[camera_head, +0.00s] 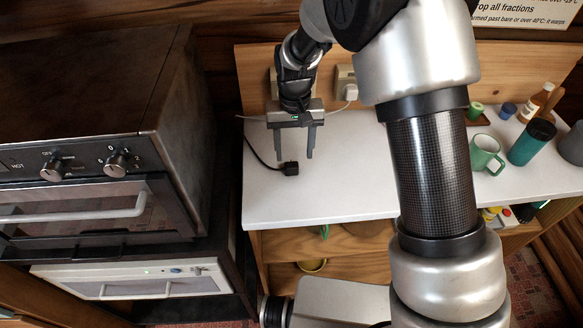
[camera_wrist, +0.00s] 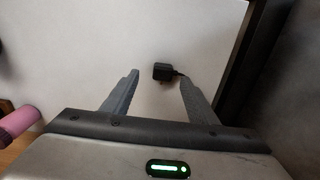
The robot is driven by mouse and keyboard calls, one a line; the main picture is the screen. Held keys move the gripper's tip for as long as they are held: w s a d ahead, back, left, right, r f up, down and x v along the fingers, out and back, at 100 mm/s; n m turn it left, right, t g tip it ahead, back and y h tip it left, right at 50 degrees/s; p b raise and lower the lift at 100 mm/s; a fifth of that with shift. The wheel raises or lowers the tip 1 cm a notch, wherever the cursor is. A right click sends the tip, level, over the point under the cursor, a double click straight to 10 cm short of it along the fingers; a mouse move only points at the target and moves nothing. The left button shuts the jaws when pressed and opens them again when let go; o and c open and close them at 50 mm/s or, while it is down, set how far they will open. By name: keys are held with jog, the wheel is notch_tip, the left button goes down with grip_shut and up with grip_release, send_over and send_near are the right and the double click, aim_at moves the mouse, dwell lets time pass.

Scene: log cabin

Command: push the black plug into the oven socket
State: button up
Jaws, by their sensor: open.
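The black plug (camera_head: 290,168) lies on the white worktop (camera_head: 340,190), with a dark cord running from it up and left towards the wall. My gripper (camera_head: 296,155) points down over the worktop, open, with its fingertips close to the plug. In the wrist view the plug (camera_wrist: 162,72) shows between the two fingertips (camera_wrist: 160,77), apart from both, with its cord passing by the right finger. A wall socket (camera_head: 345,76) at the back holds a white plug (camera_head: 350,92). Another socket (camera_head: 272,82) is mostly hidden behind my gripper. I cannot tell which is the oven socket.
A dark oven (camera_head: 85,190) stands left of the worktop, above a white appliance (camera_head: 130,279). A pink cylinder (camera_wrist: 18,122) is at left in the wrist view. The worktop's front middle is clear.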

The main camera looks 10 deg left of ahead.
aim_at(291, 164)
jog(key=shift+w+a+f+p, duration=0.15)
jog(key=shift+a+f+p, duration=0.05)
jog(key=shift+f, duration=1.1)
jog(key=shift+w+a+f+p, duration=0.1)
jog(key=shift+a+f+p, duration=0.1)
jog(key=shift+f, duration=1.1)
jog(key=c, duration=1.1)
notch_tip(291, 164, up, 10)
jog(key=shift+r+b, duration=0.1)
jog(key=shift+b, duration=0.3)
